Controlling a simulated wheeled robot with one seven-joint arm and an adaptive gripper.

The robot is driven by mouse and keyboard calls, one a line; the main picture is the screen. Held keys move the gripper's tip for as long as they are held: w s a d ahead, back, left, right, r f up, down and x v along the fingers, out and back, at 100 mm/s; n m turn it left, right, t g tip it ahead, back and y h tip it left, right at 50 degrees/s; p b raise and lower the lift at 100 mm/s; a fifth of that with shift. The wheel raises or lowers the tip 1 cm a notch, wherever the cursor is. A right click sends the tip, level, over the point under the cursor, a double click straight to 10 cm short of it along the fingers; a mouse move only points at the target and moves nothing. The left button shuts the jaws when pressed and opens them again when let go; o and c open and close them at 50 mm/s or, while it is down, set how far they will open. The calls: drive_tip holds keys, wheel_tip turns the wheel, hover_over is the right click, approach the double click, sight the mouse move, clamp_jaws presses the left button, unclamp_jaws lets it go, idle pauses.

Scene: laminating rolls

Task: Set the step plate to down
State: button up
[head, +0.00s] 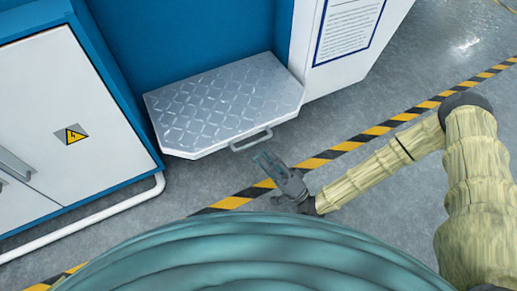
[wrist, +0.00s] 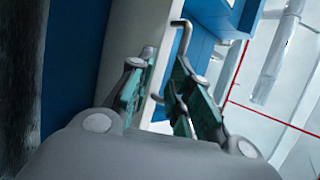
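The step plate (head: 225,103) is a grey metal plate with a diamond tread. In the head view it sticks out about level from the blue machine front. A thin bar handle (head: 251,141) is on its front edge. My gripper (head: 264,160) is just in front of and below the handle in that view. In the wrist view, my gripper (wrist: 168,80) has its two green-padded fingers apart. The bent handle (wrist: 185,35) shows there beyond the fingers, partly hidden by the right one. I cannot tell whether the fingers touch it.
A white cabinet (head: 65,120) with a warning sign stands left of the plate, with a white pipe (head: 90,222) along its foot. A white panel with a notice (head: 347,27) is at the right. A yellow-black floor stripe (head: 375,130) crosses the otherwise clear floor.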

drive_tip(key=shift+v, duration=1.45)
drive_tip(key=shift+s+r, duration=0.1)
drive_tip(key=shift+r, duration=0.1)
drive_tip(key=s+a+f+n+g+h+p, duration=0.2)
drive_tip(key=a+g+h+p, duration=0.15)
drive_tip(key=h+p, duration=0.3)
drive_tip(key=s+d+f+n+g+h+p, duration=0.1)
drive_tip(key=s+d+f+g+h+p, duration=0.2)
drive_tip(key=s+d+g+h+p, duration=0.25)
drive_tip(key=s+d+r+g+h+p, duration=0.2)
drive_tip(key=s+d+r+h+p, duration=0.3)
drive_tip(key=d, duration=0.5)
drive_tip(key=s+d+r+g+h+p, duration=0.2)
drive_tip(key=s+d+g+h, duration=0.1)
drive_tip(key=s+d, duration=0.55)
wheel_tip(320, 180, up, 37)
drive_tip(key=w+p, duration=0.2)
drive_tip(key=p, duration=3.5)
drive_tip(key=shift+d+r+n, duration=0.2)
drive_tip(key=shift+d+n, duration=0.2)
drive_tip(key=shift+d, duration=0.05)
